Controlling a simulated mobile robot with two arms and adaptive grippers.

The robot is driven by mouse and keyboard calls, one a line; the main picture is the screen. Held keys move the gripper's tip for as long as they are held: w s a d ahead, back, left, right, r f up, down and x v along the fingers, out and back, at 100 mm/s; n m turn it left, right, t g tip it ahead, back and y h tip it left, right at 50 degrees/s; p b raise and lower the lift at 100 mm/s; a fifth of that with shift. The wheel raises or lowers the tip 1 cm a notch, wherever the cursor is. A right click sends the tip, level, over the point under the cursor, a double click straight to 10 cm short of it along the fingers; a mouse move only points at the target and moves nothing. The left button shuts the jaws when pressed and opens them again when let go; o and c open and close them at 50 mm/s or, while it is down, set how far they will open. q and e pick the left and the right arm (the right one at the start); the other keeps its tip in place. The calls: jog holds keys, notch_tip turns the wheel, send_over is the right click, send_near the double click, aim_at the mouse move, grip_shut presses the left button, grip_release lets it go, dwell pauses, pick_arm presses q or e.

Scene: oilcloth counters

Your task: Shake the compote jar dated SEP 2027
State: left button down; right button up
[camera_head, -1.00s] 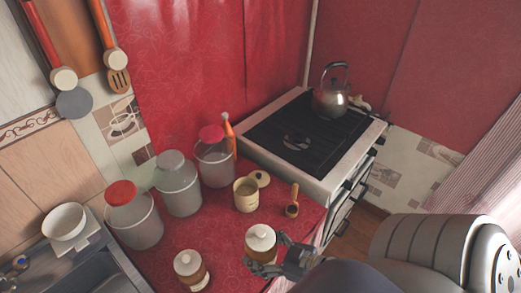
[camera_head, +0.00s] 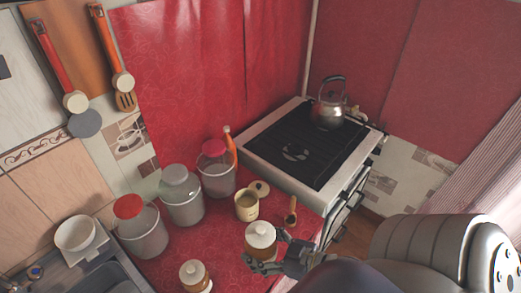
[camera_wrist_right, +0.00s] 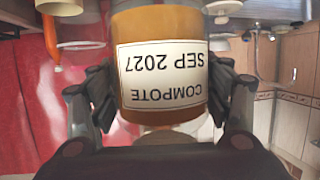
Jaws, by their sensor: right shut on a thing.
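The compote jar (camera_head: 261,238) has an amber body and a white lid. It is upright in the head view, at the counter's right side. In the right wrist view its label (camera_wrist_right: 163,76) reads COMPOTE SEP 2027, upside down in the picture. My right gripper (camera_head: 272,262) is shut on this jar, with one finger on each side of its body. Whether its base touches the counter is hidden. A similar jar (camera_head: 195,276) stands to the left at the bottom of the head view; its label cannot be read. My left gripper is not in view.
Three large canisters (camera_head: 142,232) stand along the back of the red counter (camera_head: 215,240). A small yellow pot (camera_head: 246,204) and a wooden scoop (camera_head: 291,212) are just beyond the held jar. A stove (camera_head: 260,152) with a kettle (camera_head: 328,112) is behind. A sink (camera_head: 100,278) is at left.

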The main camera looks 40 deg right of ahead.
aim_at(261, 242)
jog(key=shift+r, duration=1.5)
jog(key=shift+f, duration=0.15)
notch_tip(261, 242, down, 11)
jog(key=b, duration=0.6)
jog(key=shift+b, duration=0.4)
jog(key=shift+r, duration=0.2)
notch_tip(261, 242, up, 6)
jog(key=p, duration=0.6)
jog(key=shift+p, duration=0.4)
notch_tip(261, 242, up, 5)
jog(key=shift+f, duration=0.1)
